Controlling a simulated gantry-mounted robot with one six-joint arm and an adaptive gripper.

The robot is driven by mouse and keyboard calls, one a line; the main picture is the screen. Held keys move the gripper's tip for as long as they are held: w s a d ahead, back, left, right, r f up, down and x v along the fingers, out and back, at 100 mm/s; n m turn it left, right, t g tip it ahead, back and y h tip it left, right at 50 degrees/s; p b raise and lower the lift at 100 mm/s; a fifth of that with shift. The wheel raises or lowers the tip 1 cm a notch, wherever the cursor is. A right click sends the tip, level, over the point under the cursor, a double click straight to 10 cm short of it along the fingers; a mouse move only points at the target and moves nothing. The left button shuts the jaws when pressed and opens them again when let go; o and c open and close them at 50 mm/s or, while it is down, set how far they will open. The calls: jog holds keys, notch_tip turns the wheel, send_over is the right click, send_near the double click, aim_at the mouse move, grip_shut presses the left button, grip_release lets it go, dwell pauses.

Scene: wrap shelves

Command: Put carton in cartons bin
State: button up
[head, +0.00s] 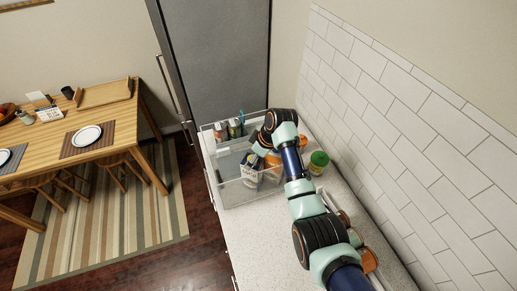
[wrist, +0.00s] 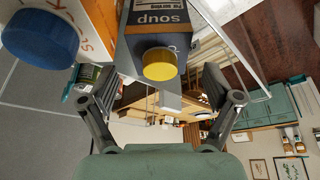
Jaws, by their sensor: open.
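A dark carton labelled soup with a yellow cap (wrist: 160,63) shows at the top of the wrist view, between the fingers of my gripper (wrist: 160,92). My gripper is open. I cannot tell whether either finger touches the carton. An orange and white carton (wrist: 98,22) with a blue cap stands beside it. In the head view, a white and dark carton (head: 250,168) shows inside the clear divided bin (head: 236,193) on the counter. My gripper (head: 262,148) is over the bin's right side, its fingers largely hidden by the arm.
Several cans (head: 222,131) stand in the bin's back section. A jar with a green lid (head: 318,161) stands on the counter right of my arm, near the tiled wall (head: 400,110). A dining table (head: 95,125) is at left.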

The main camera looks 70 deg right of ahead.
jog(key=v, duration=0.7)
jog(key=shift+r, duration=0.3)
jog(key=shift+s, duration=0.15)
jog(key=w+a+t+h, duration=0.1)
jog(key=w+a, duration=0.3)
jog(key=a, duration=0.5)
jog(key=w+a+r+t, duration=0.1)
jog(key=w+a, duration=0.3)
jog(key=a, duration=0.4)
jog(key=w+a+t+h, duration=0.1)
jog(key=w+a, duration=0.4)
jog(key=a, duration=0.4)
jog(key=s+a+r+t+y, duration=0.1)
jog(key=s+a+r, duration=0.3)
jog(key=a, duration=0.7)
jog(key=s+a+r+t+y, duration=0.1)
jog(key=s+a+r+t, duration=0.3)
jog(key=a, duration=0.7)
jog(key=shift+r, duration=0.35)
